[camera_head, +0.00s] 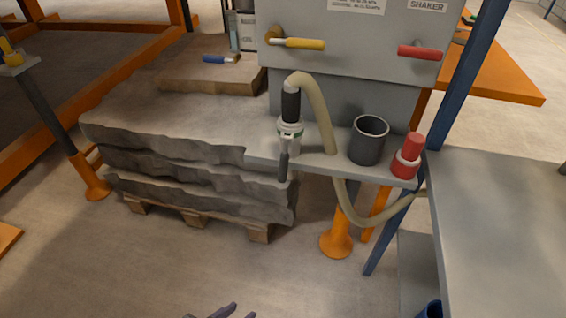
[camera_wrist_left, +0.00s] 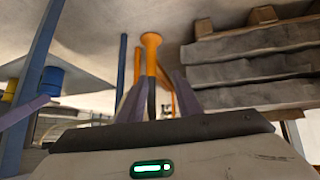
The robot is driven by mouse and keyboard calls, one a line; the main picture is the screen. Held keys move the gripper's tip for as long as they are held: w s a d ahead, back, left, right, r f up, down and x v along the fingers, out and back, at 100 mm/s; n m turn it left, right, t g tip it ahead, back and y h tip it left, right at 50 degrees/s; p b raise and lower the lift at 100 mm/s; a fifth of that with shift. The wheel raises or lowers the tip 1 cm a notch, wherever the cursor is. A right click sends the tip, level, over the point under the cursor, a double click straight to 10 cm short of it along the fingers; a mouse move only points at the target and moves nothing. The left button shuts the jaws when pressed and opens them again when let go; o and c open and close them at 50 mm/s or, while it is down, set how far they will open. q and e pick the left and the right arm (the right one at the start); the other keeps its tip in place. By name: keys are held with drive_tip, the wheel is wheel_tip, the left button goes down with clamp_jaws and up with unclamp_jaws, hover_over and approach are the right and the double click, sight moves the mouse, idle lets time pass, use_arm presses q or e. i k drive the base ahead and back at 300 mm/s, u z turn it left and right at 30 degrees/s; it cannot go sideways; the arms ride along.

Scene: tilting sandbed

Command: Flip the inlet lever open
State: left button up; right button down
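Three levers show in the head view, and no label marks one as the inlet. A yellow-handled lever (camera_head: 303,44) lies level on the left of the grey cabinet front. A red-handled lever (camera_head: 419,53) lies about level on its right. A blue-handled lever (camera_head: 220,59) lies on the stone slab at the back left. My left gripper (camera_head: 236,312) shows only its fingertips at the bottom edge, far below and apart from the levers. In the left wrist view its fingers (camera_wrist_left: 158,95) are spread with nothing held. My right gripper does not show clearly.
A black-gripped nozzle (camera_head: 290,105) with a beige hose, a dark cup (camera_head: 368,141) and a red-capped piece (camera_head: 408,157) stand on the ledge below the cabinet. A blue post (camera_head: 465,85) rises at right beside a grey table (camera_head: 505,220). Floor is clear in front.

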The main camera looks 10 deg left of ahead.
sight(284, 157)
drive_tip(key=z, duration=0.15)
drive_tip(key=k, duration=0.45)
drive_tip(key=z, duration=0.65)
drive_tip(key=k, duration=0.9)
drive_tip(key=u, duration=0.25)
drive_tip(key=i, duration=0.55)
drive_tip(key=u, duration=0.85)
drive_tip(key=i, duration=1.05)
drive_tip(key=z, duration=0.35)
